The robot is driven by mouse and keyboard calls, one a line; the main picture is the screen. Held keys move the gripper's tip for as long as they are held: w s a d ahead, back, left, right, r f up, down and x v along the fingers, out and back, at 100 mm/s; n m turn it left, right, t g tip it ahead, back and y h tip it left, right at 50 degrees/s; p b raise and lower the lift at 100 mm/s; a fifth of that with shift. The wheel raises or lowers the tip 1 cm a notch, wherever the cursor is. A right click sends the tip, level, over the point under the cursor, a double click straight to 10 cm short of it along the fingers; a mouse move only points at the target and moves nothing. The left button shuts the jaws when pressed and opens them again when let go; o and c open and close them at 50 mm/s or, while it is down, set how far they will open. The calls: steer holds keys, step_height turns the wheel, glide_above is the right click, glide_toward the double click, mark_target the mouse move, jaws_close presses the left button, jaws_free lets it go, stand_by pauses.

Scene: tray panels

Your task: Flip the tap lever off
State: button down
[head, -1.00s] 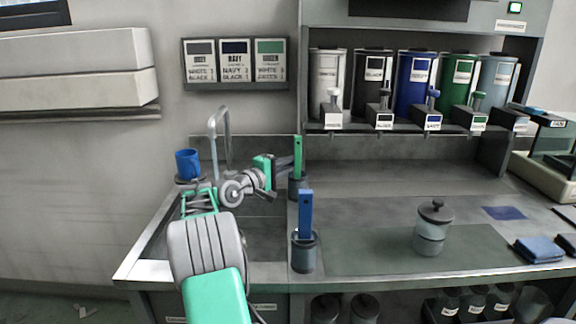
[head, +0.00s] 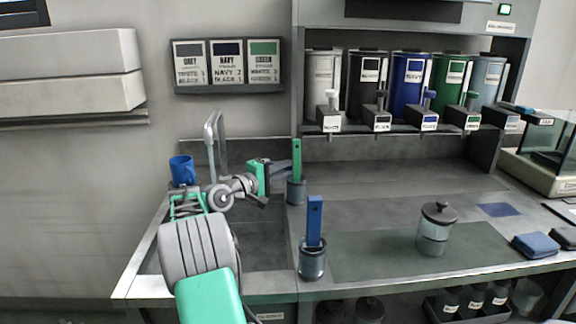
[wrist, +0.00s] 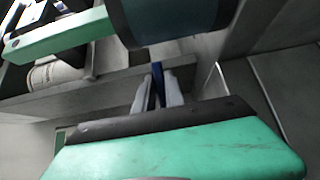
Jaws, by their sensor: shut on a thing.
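My gripper (head: 277,168) reaches right over the sink, beside the green paddle (head: 297,158) in its dark cup (head: 296,192). In the wrist view its two pale fingers (wrist: 157,88) are shut on a thin blue piece (wrist: 157,74); I cannot tell whether this is a tap lever. The grey arched tap (head: 216,140) stands at the back of the sink, left of the gripper. Its lever cannot be made out. Small levers stand on the dispenser taps, including a blue one (head: 430,96), clear of my gripper.
A blue mug (head: 182,168) stands behind my arm. A blue paddle (head: 314,215) in a cup (head: 312,261) stands at the front of the counter. A lidded jar (head: 433,235) is on the mat (head: 375,257). The counter between the cups and jar is mostly clear.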

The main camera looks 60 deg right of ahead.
steer(key=shift+w+a, duration=0.25)
steer(key=shift+a, duration=0.05)
steer(key=c, duration=1.6)
jaws_free()
steer(key=shift+o, duration=1)
steer(key=shift+s+d, duration=0.15)
steer(key=shift+s, duration=0.05)
steer(key=v, duration=0.7)
steer(key=shift+w+a+p, duration=0.15)
steer(key=shift+a+p, duration=0.2)
steer(key=shift+p, duration=0.05)
steer(key=shift+c, duration=0.5)
